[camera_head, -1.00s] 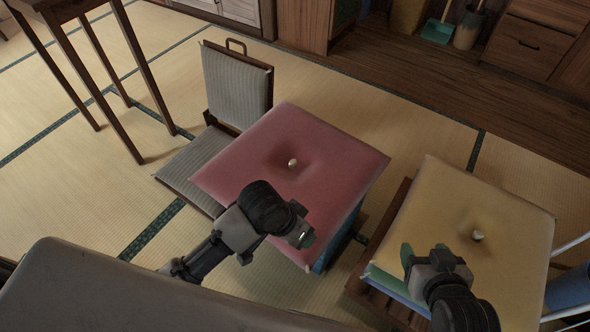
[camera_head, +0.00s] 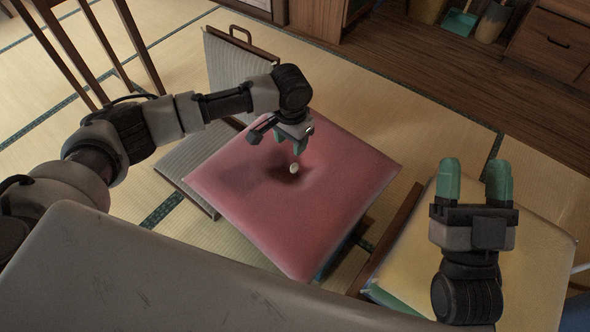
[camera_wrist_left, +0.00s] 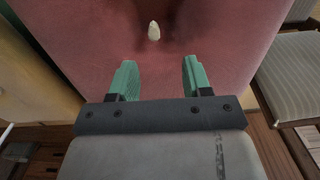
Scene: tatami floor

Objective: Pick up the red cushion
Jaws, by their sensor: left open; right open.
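The red cushion (camera_head: 330,200) is a square pad with a dimpled middle and a small white button (camera_head: 293,168). It lies on top of a stack in the middle of the head view. It also fills the upper part of the left wrist view (camera_wrist_left: 225,50). My left gripper (camera_head: 300,148) is open above the cushion, close to the button, with nothing between its green fingers. In the left wrist view the button shows ahead of and between the two fingertips. My right gripper (camera_head: 476,165) is open and empty above the yellow cushion (camera_head: 530,240).
A grey legless chair (camera_head: 235,75) stands behind and left of the red cushion. A tall wooden table (camera_head: 85,50) is at the upper left. A teal dustpan (camera_head: 460,22) and drawers (camera_head: 550,40) are at the back right. Tatami (camera_head: 420,110) is clear behind the cushion.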

